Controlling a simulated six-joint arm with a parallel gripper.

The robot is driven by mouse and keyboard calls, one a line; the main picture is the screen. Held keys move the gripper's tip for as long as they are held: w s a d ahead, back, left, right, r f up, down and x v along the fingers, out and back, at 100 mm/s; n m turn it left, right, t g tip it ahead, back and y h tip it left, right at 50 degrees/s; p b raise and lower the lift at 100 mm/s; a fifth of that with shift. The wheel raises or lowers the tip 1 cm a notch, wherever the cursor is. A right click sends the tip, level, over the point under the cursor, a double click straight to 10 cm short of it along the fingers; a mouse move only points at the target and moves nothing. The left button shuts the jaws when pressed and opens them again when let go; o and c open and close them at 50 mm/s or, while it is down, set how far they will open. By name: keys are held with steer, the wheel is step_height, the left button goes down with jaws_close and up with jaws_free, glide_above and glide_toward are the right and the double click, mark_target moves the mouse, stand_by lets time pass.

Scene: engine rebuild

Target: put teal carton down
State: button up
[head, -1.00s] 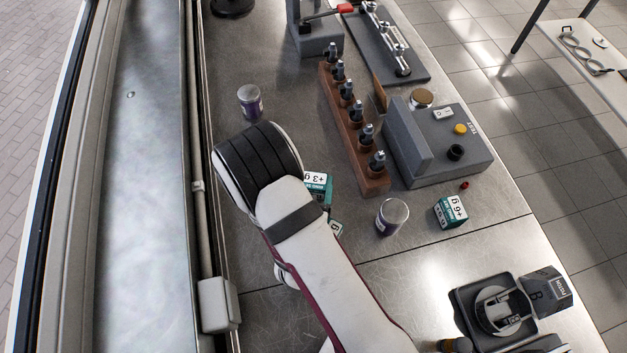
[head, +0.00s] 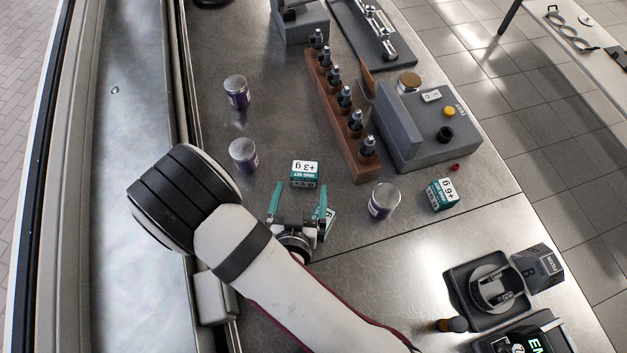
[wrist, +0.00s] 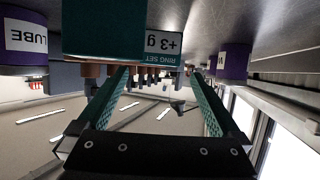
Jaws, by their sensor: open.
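A teal carton marked "+3 g" (head: 304,180) stands on the steel bench, just beyond my fingertips. A second teal carton (head: 330,219) is partly hidden behind the right finger. A third teal carton, marked "+6 g" (head: 441,194), stands farther right.
Purple-labelled cans stand at left (head: 243,155), farther back (head: 237,92) and right (head: 384,200) of the gripper. A wooden rack of injectors (head: 343,115) and a grey tester (head: 425,125) stand behind. A piston tray (head: 470,300) is at lower right. Bare bench lies between the carton and rack.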

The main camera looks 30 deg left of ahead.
steer(key=w+d+m+g+h, duration=0.2)
steer(key=m, duration=0.1)
steer(key=w+r+m, duration=0.1)
steer(key=w+m, duration=0.1)
steer(key=shift+d+g+h, duration=0.4)
steer(key=s+d+r+m+g, duration=0.35)
steer(key=d+r+g, duration=0.35)
steer(key=d+r, duration=0.55)
steer(key=s+d+r+m+g, duration=0.1)
steer(key=s+d+r+g, duration=0.2)
steer(key=s+d, duration=0.5)
steer(key=s+r, duration=0.1)
steer(key=s, duration=0.1)
steer(key=shift+s+d+m+h, duration=0.25)
steer(key=shift+s+m+h, duration=0.1)
steer(key=shift+h, duration=0.05)
steer(key=shift+c, duration=0.8)
steer(key=shift+w+a, duration=0.1)
